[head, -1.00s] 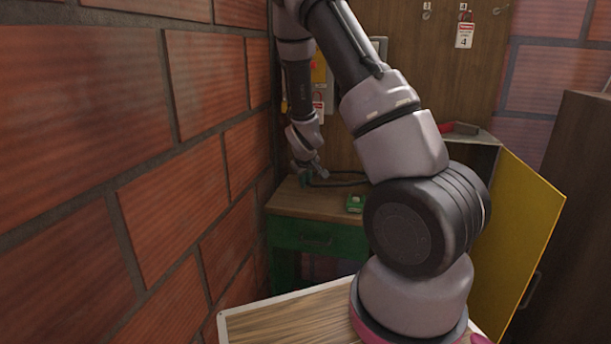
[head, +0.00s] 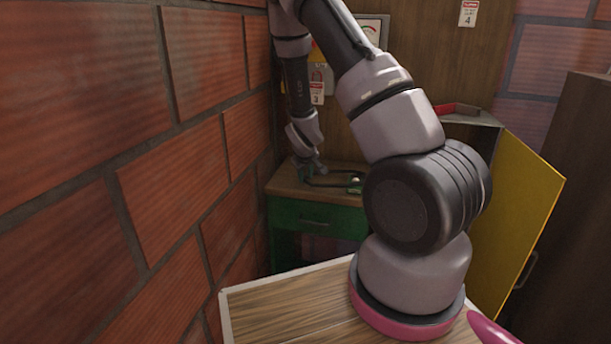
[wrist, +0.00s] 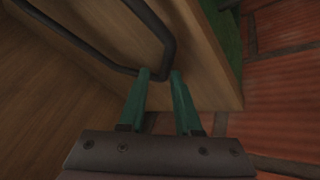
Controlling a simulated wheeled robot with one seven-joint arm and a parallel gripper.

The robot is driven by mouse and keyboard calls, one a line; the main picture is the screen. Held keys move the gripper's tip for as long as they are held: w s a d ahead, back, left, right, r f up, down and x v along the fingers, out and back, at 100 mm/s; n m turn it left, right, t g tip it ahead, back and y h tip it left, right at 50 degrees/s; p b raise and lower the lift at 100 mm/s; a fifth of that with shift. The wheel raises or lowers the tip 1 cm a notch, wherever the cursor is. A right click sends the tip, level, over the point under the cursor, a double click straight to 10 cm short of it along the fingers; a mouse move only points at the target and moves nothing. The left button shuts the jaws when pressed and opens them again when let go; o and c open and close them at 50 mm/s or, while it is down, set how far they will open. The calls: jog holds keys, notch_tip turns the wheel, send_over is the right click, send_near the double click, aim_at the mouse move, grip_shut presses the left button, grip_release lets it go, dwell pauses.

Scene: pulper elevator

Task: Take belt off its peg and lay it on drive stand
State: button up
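The belt is a black loop. In the wrist view the belt (wrist: 168,48) lies along a wooden top, and one end passes between my fingertips. In the head view the belt (head: 335,183) rests on the wooden top of a green stand (head: 300,215), which appears to be the drive stand. My gripper (wrist: 160,73) has two green fingers standing apart, one on each side of the belt, close to the top's edge. My gripper also shows at the stand's left back in the head view (head: 309,170). The peg cannot be made out.
A brick wall (head: 90,130) runs close along the left. A yellow panel (head: 515,220) stands open at the right, below a shelf with a red object (head: 458,109). A dial (head: 372,32) hangs behind my arm.

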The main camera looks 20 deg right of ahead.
jog(key=shift+o, duration=0.4)
jog(key=v, duration=1)
jog(key=shift+s+r, duration=0.2)
jog(key=shift+r, duration=0.1)
dwell(0.3)
jog(key=s+a+r+m+y, duration=0.2)
jog(key=s+r+m, duration=0.1)
jog(key=s+r, duration=0.9)
jog(key=s+a+r+m+t+y, duration=0.1)
jog(key=s+a+r+m+y, duration=0.1)
jog(key=s+r, duration=1)
notch_tip(320, 180, up, 6)
jog(key=shift+s+a+f+m, duration=0.25)
jog(key=shift+a+m, duration=0.2)
jog(key=shift+m, duration=0.55)
